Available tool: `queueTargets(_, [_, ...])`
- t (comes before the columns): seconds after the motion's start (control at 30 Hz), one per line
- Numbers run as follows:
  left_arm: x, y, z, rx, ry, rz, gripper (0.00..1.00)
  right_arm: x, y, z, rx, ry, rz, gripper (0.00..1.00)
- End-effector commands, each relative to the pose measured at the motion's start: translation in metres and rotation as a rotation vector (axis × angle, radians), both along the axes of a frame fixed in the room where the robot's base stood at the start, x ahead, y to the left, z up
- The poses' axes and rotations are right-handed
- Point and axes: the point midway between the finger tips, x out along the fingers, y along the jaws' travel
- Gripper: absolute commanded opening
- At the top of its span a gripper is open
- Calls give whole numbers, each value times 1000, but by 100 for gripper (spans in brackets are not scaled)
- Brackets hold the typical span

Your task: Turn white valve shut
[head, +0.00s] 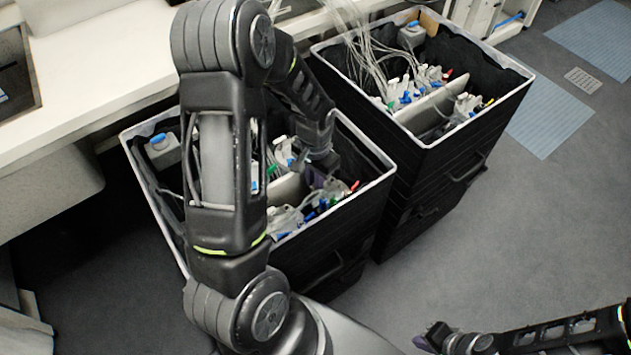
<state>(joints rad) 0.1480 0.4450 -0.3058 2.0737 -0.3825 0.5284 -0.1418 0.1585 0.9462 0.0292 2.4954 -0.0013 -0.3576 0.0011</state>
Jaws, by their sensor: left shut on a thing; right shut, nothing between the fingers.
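My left gripper (317,178) reaches down into the near black bin (345,240), by a pale divider. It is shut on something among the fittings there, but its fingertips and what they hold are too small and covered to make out. Whitish fittings (287,220) with blue, green and red ends lie just below it in the picture, and more whitish fittings (282,152) lie to its upper left. I cannot tell which one is the white valve. My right gripper (432,338) is shut and empty, low over the floor at the bottom right.
A second black bin (440,160) with similar fittings and pale tubes (358,45) stands close at the upper right. A white bench (90,75) runs along the left. My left arm hides part of the near bin.

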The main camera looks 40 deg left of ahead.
Motion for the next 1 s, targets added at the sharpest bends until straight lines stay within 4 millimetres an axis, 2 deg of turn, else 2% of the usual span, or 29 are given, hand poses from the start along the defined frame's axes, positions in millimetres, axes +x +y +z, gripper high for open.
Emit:
queueTargets(0.3, [1, 1, 0, 1, -2, -143, 0, 0, 0, -4, 0, 0, 0, 0])
queueTargets(0.8, [1, 1, 1, 1, -1, -167, 0, 0, 0, -4, 0, 0, 0, 0])
queueTargets(0.83, [1, 1, 1, 1, -1, -167, 14, 0, 0, -4, 0, 0, 0, 0])
queueTargets(1.0, [0, 1, 0, 0, -1, -166, 28, 0, 0, -4, 0, 0, 0, 0])
